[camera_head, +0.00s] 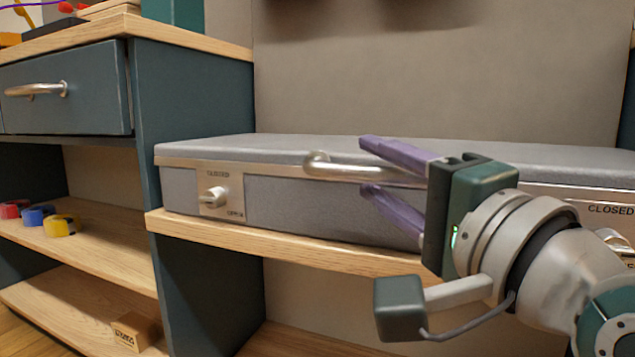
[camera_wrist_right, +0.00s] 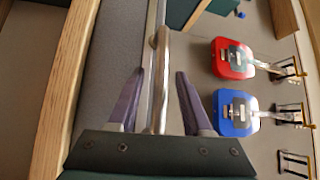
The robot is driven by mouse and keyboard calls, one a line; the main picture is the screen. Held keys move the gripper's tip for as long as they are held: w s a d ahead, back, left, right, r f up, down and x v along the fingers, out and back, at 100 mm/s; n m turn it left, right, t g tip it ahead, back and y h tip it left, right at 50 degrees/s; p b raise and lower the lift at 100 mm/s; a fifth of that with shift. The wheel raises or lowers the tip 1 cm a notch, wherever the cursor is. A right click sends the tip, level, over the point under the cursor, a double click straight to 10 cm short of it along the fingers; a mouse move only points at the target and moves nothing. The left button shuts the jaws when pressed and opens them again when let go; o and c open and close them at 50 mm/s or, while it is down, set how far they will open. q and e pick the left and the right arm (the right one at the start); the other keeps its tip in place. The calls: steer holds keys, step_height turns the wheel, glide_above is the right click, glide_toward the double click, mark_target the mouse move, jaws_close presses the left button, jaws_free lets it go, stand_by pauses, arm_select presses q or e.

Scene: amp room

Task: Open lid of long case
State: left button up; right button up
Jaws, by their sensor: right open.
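The long grey case (camera_head: 300,195) lies on a wooden shelf, and its lid (camera_head: 270,147) is down. A metal bar handle (camera_head: 330,165) runs along its front edge; it also shows in the wrist view (camera_wrist_right: 163,60). The left latch (camera_head: 213,197) has a knob between a CLOSED label above and an OPEN label below. The right latch plate (camera_head: 605,209) also reads CLOSED; my arm partly hides it. My right gripper (camera_head: 366,167) is open, with one purple finger above and one below the handle. In the wrist view its fingers (camera_wrist_right: 159,75) straddle the bar. My left gripper is not in view.
The wooden shelf edge (camera_head: 290,248) runs just below the case. A blue-grey cabinet (camera_head: 195,100) with a drawer handle (camera_head: 37,90) stands at left, with coloured tape rolls (camera_head: 40,217) on its shelf. Red (camera_wrist_right: 233,58) and blue (camera_wrist_right: 236,113) guitar-like objects show in the wrist view.

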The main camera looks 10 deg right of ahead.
steer(key=shift+c, duration=0.2)
jaws_close()
stand_by(1.3)
